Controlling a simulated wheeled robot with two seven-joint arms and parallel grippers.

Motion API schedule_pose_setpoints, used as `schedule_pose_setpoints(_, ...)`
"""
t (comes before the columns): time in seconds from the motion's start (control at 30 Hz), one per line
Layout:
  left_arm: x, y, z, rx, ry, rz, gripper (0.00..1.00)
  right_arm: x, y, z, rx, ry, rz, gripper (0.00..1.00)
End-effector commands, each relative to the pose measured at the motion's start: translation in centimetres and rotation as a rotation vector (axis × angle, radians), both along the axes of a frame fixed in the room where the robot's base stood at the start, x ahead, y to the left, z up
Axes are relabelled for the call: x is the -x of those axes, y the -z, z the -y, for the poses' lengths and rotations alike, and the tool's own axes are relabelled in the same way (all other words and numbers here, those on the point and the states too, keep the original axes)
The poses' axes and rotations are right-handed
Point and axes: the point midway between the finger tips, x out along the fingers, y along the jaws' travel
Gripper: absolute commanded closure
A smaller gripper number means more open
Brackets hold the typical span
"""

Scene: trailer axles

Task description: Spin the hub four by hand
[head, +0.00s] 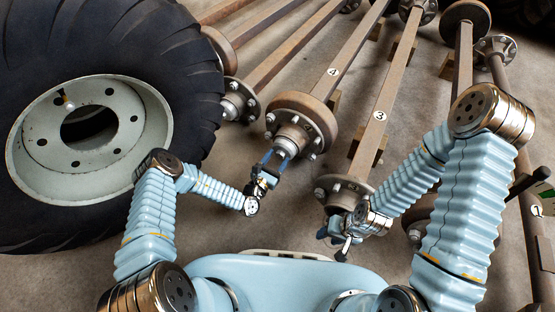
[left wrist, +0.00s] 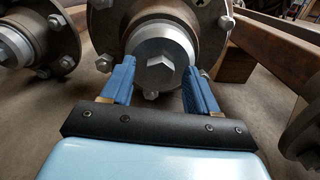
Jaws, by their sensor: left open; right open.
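Hub four (head: 314,112) is a rusty brown drum with a studded flange and a silver centre cap, on the axle marked 4. In the left wrist view its cap (left wrist: 160,52) shows a hex-shaped end. My left gripper (head: 277,158) is at this cap. Its blue fingers, also in the left wrist view (left wrist: 159,70), are open, one on each side of the cap's lower part. I cannot tell whether they touch it. My right gripper (head: 335,238) is open, just below hub three (head: 343,187), and partly hidden by its own wrist.
A large tyre on a pale rim (head: 38,165) fills the left side. Axle three (head: 376,118) lies right of axle four. Another hub (head: 238,101) sits close to the left of hub four. More axles lie farther right, one marked 1. Bare concrete floor shows between them.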

Motion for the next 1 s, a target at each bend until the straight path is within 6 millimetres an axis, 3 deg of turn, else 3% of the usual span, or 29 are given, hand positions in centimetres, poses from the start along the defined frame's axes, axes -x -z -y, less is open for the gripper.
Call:
schedule_pose_setpoints(0.37, -0.72, -0.05, 0.35, 0.002, 0.000, -0.001, 0.40, 0.00, 0.12, -0.03, -0.001, 0.000, -0.001, 0.57)
schedule_pose_setpoints(0.77, -0.70, -0.04, 0.33, 0.001, 0.000, 0.000, 1.00, 0.00, 0.13, -0.03, -0.001, 0.000, 0.000, 0.57)
schedule_pose_setpoints(1.0, -0.69, -0.03, 0.28, 0.003, 0.000, -0.001, 1.00, 0.00, 0.13, -0.03, -0.001, 0.000, -0.001, 0.57)
